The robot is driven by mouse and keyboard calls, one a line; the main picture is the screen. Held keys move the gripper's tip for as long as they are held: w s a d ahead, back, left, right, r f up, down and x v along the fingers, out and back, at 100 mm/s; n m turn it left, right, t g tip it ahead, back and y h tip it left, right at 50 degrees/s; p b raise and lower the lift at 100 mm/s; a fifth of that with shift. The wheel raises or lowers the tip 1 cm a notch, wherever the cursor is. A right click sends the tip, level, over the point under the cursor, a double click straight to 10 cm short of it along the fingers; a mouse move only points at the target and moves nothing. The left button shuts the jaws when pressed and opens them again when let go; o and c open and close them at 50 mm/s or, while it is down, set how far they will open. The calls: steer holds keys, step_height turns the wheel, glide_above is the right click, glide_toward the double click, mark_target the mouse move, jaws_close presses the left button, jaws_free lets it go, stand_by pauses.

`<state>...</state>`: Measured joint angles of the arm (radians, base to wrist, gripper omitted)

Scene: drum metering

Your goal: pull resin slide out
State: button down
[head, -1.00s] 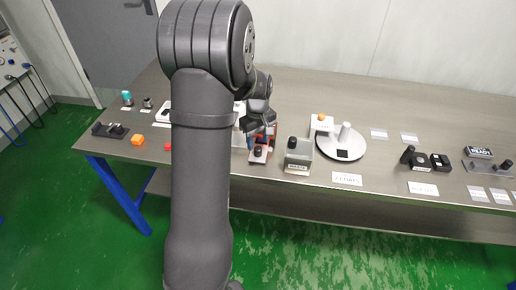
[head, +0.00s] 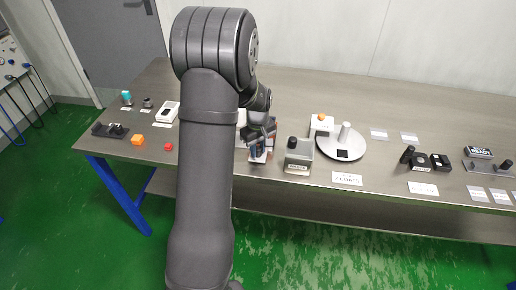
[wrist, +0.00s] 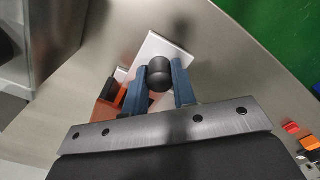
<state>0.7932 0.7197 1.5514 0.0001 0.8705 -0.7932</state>
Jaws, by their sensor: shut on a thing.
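My gripper (wrist: 158,80) has its two blue fingers on either side of a round black knob (wrist: 159,72) and is shut on it. The knob seems to be the handle of the resin slide; the slide's body is mostly hidden under the fingers. An orange-red housing (wrist: 108,102) shows left of the fingers in the wrist view. A pale plate or card (wrist: 158,45) lies beyond the knob; I cannot tell which. In the head view my gripper (head: 261,143) is low at the table's front edge, covering the knob and most of the housing.
A grey-green block with a black knob (head: 298,156) stands close on the right of my gripper. Beyond it is a round silver scale (head: 349,150). The green floor (wrist: 285,35) shows past the table edge.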

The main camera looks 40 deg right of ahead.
steer(key=w+a, duration=1.5)
steer(key=shift+w, duration=0.15)
steer(key=shift+a+r, duration=0.1)
steer(key=shift+a, duration=0.05)
steer(key=c, duration=1.2)
jaws_free()
steer(key=shift+w, duration=0.1)
steer(key=shift+r, duration=0.1)
step_height(320, 180, up, 17)
steer(key=shift+r, duration=0.1)
